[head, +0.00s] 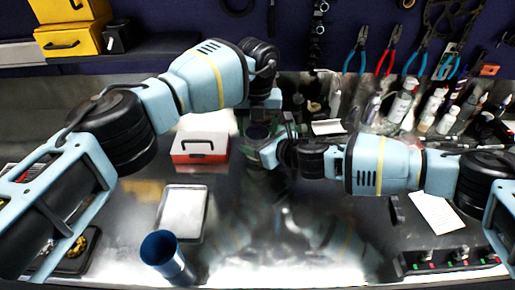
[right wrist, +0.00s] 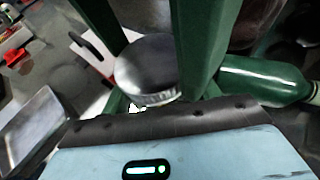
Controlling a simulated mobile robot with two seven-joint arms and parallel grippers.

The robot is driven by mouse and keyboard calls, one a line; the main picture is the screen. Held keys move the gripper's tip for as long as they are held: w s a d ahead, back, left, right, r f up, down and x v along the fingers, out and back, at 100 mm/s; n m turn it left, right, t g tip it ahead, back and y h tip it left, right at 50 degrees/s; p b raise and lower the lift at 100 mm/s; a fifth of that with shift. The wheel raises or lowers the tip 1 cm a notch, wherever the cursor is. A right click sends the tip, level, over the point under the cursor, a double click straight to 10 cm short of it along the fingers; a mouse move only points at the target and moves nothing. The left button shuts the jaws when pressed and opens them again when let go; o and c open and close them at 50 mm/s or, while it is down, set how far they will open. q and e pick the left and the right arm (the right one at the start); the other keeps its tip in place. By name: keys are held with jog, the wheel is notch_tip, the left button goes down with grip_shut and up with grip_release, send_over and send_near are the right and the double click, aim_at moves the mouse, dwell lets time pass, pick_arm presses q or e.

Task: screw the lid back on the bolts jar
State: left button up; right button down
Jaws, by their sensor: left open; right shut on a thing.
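The lid (right wrist: 146,70) is a round grey metal cap with a ridged rim. In the right wrist view it sits between the green fingers of my right gripper (right wrist: 150,45), which is shut on it. In the head view my right gripper (head: 284,132) reaches in from the right to the middle of the bench. My left gripper (head: 262,112) is open and points down just above and beside it; its fingertips are hard to see. A dark round form (head: 257,132) lies between the grippers. I cannot tell whether it is the bolts jar, nor whether the lid touches a jar.
A red and white box (head: 200,158) and a silver tray (head: 183,212) lie to the left. A blue cup (head: 165,255) stands near the front edge. Several bottles (head: 425,112) stand at the back right. A white paper (head: 434,215) lies at the right. The front middle is clear.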

pick_arm(q)
jog(key=c, duration=0.7)
jog(key=o, duration=1)
jog(key=shift+r, duration=0.1)
jog(key=shift+r, duration=2.2)
jog(key=o, duration=0.4)
